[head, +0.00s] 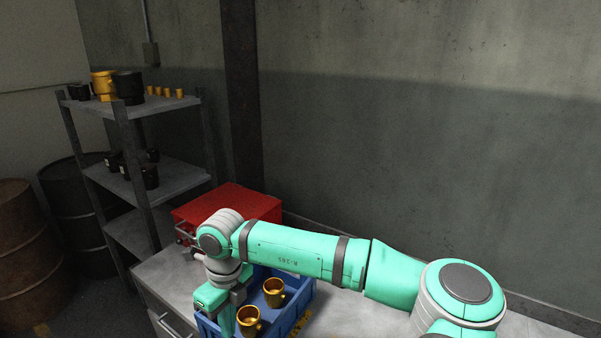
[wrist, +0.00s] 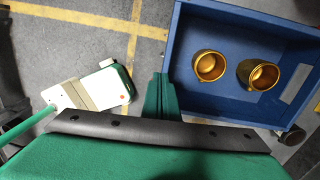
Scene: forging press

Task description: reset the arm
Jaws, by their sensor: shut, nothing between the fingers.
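My arm reaches leftward across the head view, bent down at its wrist. My gripper (head: 226,322) points down at the left end of the blue crate (head: 299,325), its tips cut off by the lower edge of the picture. In the wrist view my gripper (wrist: 160,97) shows as green fingers, closed and empty, overlapping the left wall of the blue crate (wrist: 225,110). I cannot tell whether they touch the wall.
Two golden mugs (head: 249,320) (head: 274,292) stand in the crate and also show in the wrist view (wrist: 209,66) (wrist: 258,75). A red box (head: 228,203) sits behind on the grey worktop (head: 160,272). A shelf rack (head: 175,182) and barrels (head: 25,250) stand left.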

